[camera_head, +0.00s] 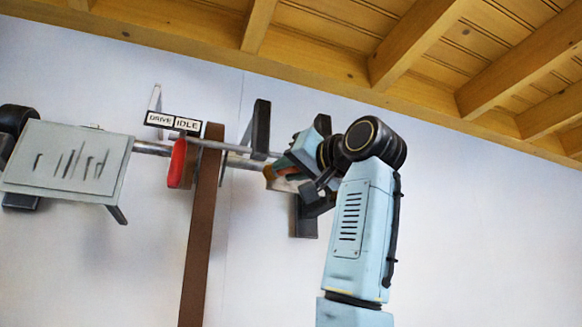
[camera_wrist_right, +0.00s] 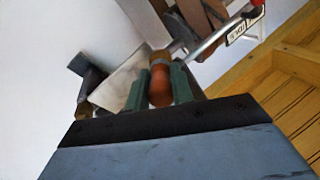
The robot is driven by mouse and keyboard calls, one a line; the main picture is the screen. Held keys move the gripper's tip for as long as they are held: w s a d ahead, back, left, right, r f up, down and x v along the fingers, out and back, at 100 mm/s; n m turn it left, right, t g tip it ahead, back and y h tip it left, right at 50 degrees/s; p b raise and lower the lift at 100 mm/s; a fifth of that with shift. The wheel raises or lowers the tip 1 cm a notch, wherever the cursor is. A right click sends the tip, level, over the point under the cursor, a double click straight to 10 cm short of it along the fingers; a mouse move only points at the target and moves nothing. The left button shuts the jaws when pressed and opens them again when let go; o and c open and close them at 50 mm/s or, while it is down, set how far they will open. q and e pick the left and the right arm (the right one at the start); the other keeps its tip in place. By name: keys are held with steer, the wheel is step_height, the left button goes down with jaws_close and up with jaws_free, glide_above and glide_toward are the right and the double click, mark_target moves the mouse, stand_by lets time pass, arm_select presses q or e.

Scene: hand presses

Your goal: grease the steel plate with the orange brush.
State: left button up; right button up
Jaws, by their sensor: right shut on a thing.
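My right gripper (camera_head: 280,172) reaches up from the right in the head view. In the right wrist view its two green fingers (camera_wrist_right: 160,82) are shut on the orange brush (camera_wrist_right: 160,92), one on each side of its rounded handle. The brush also shows in the head view (camera_head: 268,172) as a small orange patch at the fingertips. A pale grey flat piece (camera_wrist_right: 124,78) lies behind the fingers in the wrist view; I cannot tell if it is the steel plate. The brush's bristles cannot be made out. My left gripper is not in view.
A metal shaft (camera_head: 150,149), a brown strap or post (camera_head: 201,235), a red handle (camera_head: 177,163) and a DRIVE/IDLE sign (camera_head: 172,122) stand close left of my right gripper. Dark brackets (camera_head: 261,125) surround it. A grey panel with dark streaks (camera_head: 70,160) is at left. Wooden beams (camera_head: 415,40) cross above.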

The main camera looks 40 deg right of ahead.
steer(key=shift+w+d, duration=0.1)
steer(key=shift+w, duration=0.3)
